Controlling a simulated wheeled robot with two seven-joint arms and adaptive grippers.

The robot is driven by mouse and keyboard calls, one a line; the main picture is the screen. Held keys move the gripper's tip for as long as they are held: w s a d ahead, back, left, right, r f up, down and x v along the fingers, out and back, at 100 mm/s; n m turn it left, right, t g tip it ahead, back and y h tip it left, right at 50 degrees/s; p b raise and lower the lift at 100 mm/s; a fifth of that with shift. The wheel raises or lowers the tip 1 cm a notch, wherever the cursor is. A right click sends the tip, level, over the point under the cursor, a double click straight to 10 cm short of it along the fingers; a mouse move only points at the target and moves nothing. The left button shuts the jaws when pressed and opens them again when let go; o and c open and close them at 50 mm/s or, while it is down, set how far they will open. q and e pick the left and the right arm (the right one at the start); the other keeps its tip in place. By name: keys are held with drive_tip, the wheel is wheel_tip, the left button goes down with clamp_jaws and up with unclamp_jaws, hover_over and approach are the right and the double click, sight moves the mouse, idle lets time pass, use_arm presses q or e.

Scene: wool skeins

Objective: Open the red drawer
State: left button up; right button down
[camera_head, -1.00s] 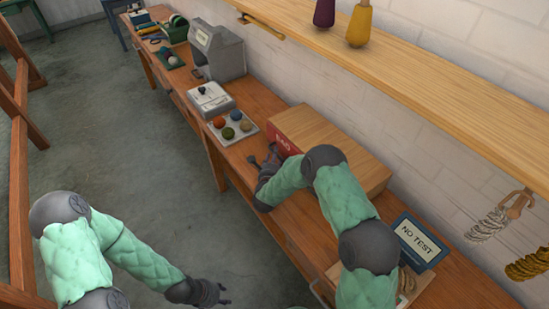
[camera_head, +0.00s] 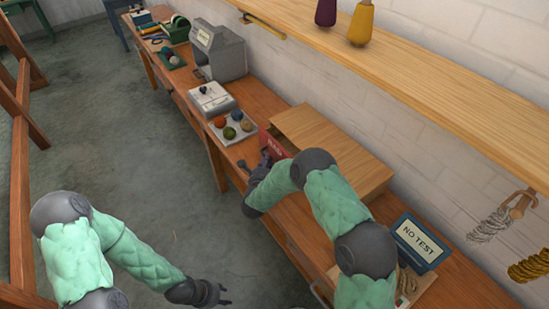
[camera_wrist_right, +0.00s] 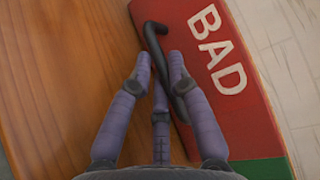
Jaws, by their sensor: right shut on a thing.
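The red drawer (camera_head: 269,142) has a front marked "BAD" and sits in a wooden box on the bench. In the head view its front stands out from the box. In the right wrist view the red front (camera_wrist_right: 203,85) carries a dark curved handle (camera_wrist_right: 158,45). My right gripper (camera_wrist_right: 161,65) is shut on this handle, with fingers on both sides of it. In the head view my right gripper (camera_head: 264,158) is at the drawer front, partly hidden by its own wrist. My left gripper (camera_head: 222,294) hangs empty over the floor, its fingers apart.
A grey tray (camera_head: 233,127) with several coloured balls lies just beyond the drawer. A "NO TEST" sign (camera_head: 419,241) stands nearer on the bench. A wooden shelf (camera_head: 430,75) runs above. A green patch (camera_wrist_right: 262,170) adjoins the red front.

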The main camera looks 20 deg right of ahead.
drive_tip(key=s+a, duration=0.1)
drive_tip(key=a, duration=0.2)
drive_tip(key=s+a, duration=0.1)
drive_tip(key=a, duration=0.2)
drive_tip(key=s+a+b, duration=0.1)
drive_tip(key=a, duration=0.2)
drive_tip(key=shift+s+a, duration=0.25)
drive_tip(key=shift+a, duration=0.15)
drive_tip(key=c, duration=1.1)
unclamp_jaws()
drive_tip(key=shift+c, duration=0.2)
drive_tip(key=v, duration=1.2)
drive_tip(key=shift+f, duration=0.1)
